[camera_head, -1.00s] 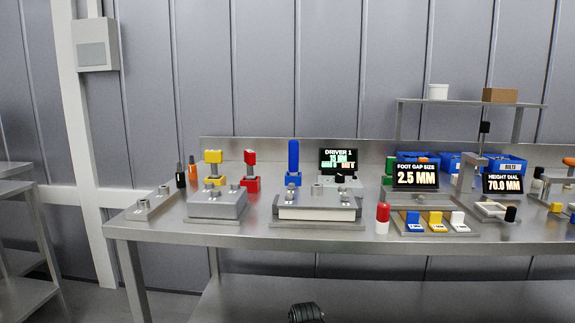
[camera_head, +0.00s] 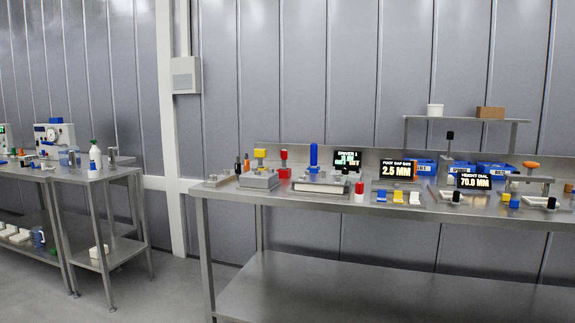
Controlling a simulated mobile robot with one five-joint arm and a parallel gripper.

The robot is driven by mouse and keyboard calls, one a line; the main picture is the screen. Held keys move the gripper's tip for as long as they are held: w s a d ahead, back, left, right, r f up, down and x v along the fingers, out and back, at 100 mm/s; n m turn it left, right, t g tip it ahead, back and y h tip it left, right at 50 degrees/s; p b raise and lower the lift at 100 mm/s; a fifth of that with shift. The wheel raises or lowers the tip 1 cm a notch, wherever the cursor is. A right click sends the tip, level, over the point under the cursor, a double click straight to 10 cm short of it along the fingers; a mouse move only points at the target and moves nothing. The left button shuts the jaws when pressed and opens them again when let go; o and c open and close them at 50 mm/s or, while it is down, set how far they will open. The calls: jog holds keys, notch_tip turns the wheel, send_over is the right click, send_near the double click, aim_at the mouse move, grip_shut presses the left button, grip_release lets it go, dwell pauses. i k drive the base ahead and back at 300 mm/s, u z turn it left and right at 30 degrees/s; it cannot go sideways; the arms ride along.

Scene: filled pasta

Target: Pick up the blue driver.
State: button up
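The blue driver (camera_head: 314,157) stands upright toward the back of the long steel workbench (camera_head: 225,196). It is right of the red driver (camera_head: 284,160) and the yellow driver (camera_head: 260,157), and left of the black display headed DRIVER 1 (camera_head: 347,159). A low metal block fixture (camera_head: 321,187) in front hides part of its base area. My gripper is not in view, and nothing is touching the blue driver.
A grey block (camera_head: 258,180) sits left of the fixture, and a red-topped cylinder (camera_head: 359,191) right of it. More displays, blue bins (camera_head: 494,169) and small parts fill the right side. Another steel table (camera_head: 95,176) stands left. Floor (camera_head: 185,290) between them is clear.

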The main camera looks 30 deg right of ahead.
aim_at(314, 146)
jog(key=z, duration=0.75)
jog(key=i, duration=1.9)
jog(key=u, duration=0.8)
jog(key=k, duration=0.7)
jog(key=u, duration=0.25)
jog(key=i, duration=0.7)
jog(key=z, duration=0.15)
